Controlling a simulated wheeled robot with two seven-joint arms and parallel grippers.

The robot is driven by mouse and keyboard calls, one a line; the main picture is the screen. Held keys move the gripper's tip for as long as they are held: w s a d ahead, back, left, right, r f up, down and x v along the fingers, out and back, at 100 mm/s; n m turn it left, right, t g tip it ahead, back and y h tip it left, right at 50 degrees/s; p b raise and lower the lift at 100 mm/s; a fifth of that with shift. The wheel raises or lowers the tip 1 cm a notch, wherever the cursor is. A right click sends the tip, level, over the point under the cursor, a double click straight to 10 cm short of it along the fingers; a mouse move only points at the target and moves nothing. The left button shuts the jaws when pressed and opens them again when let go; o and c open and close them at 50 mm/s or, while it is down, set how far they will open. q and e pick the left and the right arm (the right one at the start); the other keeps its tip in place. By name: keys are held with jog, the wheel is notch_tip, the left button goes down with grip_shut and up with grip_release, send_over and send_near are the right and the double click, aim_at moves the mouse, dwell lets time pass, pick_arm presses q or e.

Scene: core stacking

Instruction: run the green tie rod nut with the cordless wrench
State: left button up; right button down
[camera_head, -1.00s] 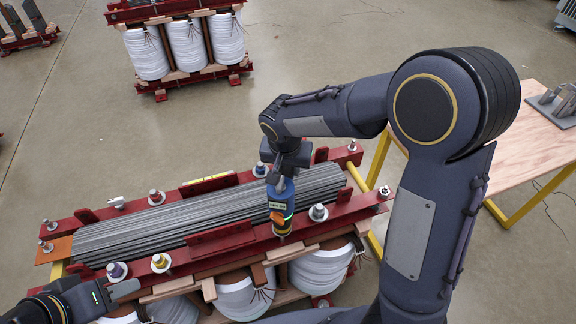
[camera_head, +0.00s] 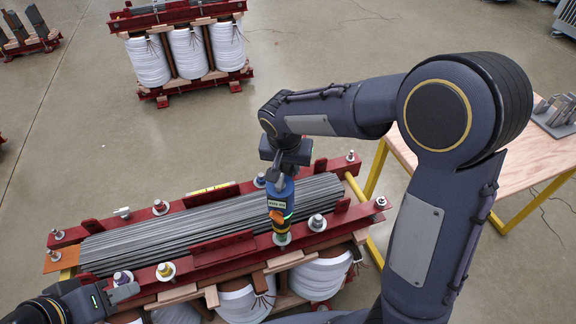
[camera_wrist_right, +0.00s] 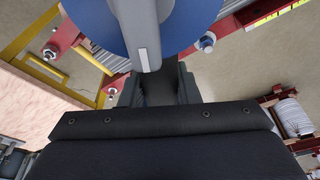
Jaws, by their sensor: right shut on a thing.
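My right gripper (camera_head: 281,172) is shut on the blue cordless wrench (camera_head: 281,192), which has orange and yellow parts and a small green light. The wrench stands upright over the front red beam of the core. In the right wrist view, a large blue part of the wrench (camera_wrist_right: 205,25) fills the top. My left gripper (camera_head: 124,292) is low at the left, near a purple-marked nut (camera_head: 122,278); its opening is unclear.
A yellow-marked nut (camera_head: 166,271) and a plain nut (camera_head: 317,222) stand on the front beam (camera_head: 222,246). Grey laminations (camera_head: 150,240) lie between the beams. A wooden table (camera_head: 500,165) is at the right. Another coil assembly (camera_head: 190,50) stands behind, with open floor between.

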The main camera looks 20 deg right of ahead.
jog(key=shift+r, duration=0.5)
jog(key=shift+w+d+p+v, duration=0.1)
jog(key=shift+w+p+v, duration=0.05)
jog(key=shift+p+v, duration=0.6)
jog(key=shift+w+d+p+v, duration=0.1)
jog(key=shift+w+p+v, duration=0.05)
jog(key=shift+p+v, duration=0.55)
jog(key=shift+w+d+p+v, duration=0.1)
jog(key=shift+w+p+v, duration=0.1)
jog(key=shift+p+v, duration=0.5)
jog(key=shift+r, duration=0.3)
jog(key=shift+f, duration=0.15)
